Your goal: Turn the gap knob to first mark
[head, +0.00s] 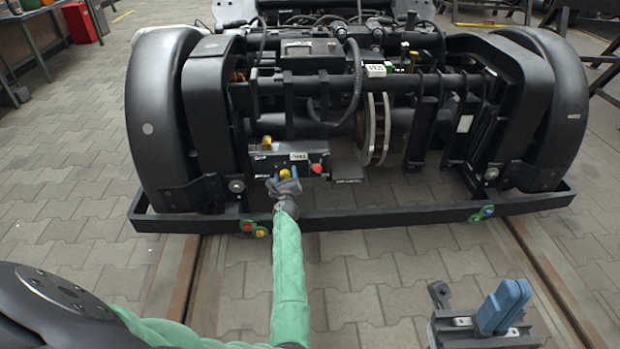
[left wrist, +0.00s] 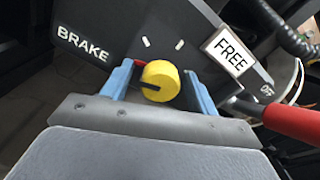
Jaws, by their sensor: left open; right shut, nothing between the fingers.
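A round yellow knob (left wrist: 163,80) stands out from a dark panel (head: 300,163) in the left wrist view. It has a dark slot on its left side. Two short white marks (left wrist: 163,43) lie above it on the panel, and a red mark (left wrist: 138,64) at its upper left. No label I can read calls it gap. My left gripper (left wrist: 160,88) is open, its blue fingers on either side of the knob, with a space to each. In the head view, my left gripper (head: 285,183) is at the panel. My right gripper (head: 503,305) is shut and empty, lower right.
The panel carries BRAKE (left wrist: 82,43) and FREE (left wrist: 229,50) labels. A red handle (left wrist: 295,120) lies right of my left gripper. A second yellow knob (head: 266,141) and a red button (head: 317,168) are close by. The bogie's front bar (head: 385,217) runs below.

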